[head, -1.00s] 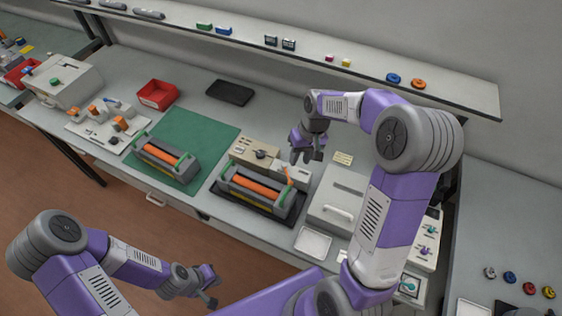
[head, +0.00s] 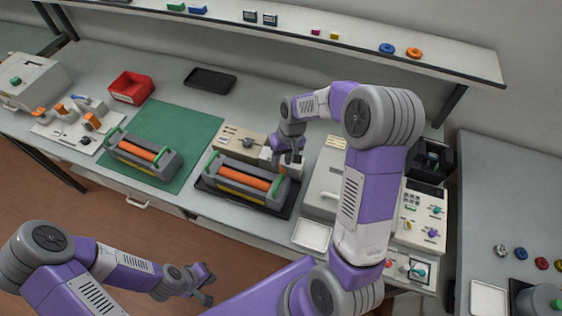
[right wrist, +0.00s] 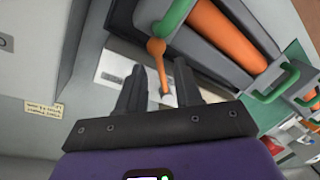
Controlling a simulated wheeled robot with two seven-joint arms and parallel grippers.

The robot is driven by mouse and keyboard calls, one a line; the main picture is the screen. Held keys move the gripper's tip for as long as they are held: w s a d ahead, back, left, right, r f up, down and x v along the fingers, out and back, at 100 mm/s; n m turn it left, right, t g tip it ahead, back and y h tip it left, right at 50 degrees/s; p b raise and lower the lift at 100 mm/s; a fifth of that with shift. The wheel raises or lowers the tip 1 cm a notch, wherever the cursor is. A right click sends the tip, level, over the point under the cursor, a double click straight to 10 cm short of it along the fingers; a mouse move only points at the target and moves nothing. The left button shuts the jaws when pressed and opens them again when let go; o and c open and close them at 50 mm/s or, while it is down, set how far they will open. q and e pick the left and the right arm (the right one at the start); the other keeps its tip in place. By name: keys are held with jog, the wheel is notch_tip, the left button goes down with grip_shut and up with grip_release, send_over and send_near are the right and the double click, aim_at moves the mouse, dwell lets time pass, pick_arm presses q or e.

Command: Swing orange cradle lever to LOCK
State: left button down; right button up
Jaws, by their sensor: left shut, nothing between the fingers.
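The orange cradle lever (right wrist: 157,58) shows in the right wrist view between my right gripper's two fingers, its upper end beside a green-handled cartridge. In the head view the gripper mostly hides it. My right gripper (head: 289,158) is at the right rear end of the cradle (head: 272,210); its fingers (right wrist: 160,90) are apart, and contact with the lever cannot be told. The cradle holds a toner cartridge with an orange roller (head: 244,178). My left gripper (head: 208,285) is shut and empty, low in front of the bench. The LOCK marking is not readable.
A second cartridge (head: 145,153) lies on the green mat (head: 190,125) to the left. A beige box with a black knob (head: 246,142) stands behind the cradle. A grey lidded box (head: 322,183) and a white tray (head: 312,235) are close on the right.

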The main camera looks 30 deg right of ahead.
jog(key=shift+a+f, duration=0.15)
jog(key=shift+f, duration=0.55)
grip_shut()
dwell(1.0)
